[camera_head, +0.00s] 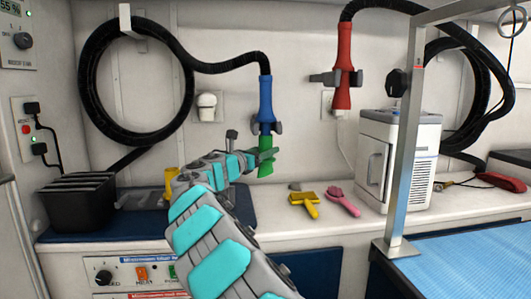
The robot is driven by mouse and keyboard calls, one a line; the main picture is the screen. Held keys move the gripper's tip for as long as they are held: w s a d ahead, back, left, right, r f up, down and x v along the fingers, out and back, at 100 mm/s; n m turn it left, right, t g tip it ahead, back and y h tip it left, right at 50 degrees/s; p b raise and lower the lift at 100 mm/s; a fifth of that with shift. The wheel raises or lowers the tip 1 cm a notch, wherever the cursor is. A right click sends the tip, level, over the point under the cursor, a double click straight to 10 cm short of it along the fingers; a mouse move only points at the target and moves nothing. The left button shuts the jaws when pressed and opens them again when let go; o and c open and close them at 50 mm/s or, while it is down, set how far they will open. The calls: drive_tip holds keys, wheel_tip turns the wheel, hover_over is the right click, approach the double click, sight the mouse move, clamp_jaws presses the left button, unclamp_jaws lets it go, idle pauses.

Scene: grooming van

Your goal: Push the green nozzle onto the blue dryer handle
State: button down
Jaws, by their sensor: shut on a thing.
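The blue dryer handle (265,98) hangs upright from a black hose and sits in a dark clip on the back wall. The green nozzle (265,168) is directly below it, roughly in line with the handle. My gripper (262,155) reaches in from the lower left and is shut on the green nozzle, covering part of it. The nozzle's top meets or nearly meets the lower end of the handle; whether it is seated cannot be told from here.
A red dryer handle (343,68) hangs to the right. On the counter lie a yellow brush (305,201) and a pink brush (342,201). A white appliance (398,160) stands behind a metal post (405,140). A black bin (76,203) is at left.

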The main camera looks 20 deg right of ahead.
drive_tip(key=shift+r, duration=0.5)
idle(0.3)
drive_tip(key=shift+c, duration=1)
unclamp_jaws()
drive_tip(key=shift+a, duration=0.1)
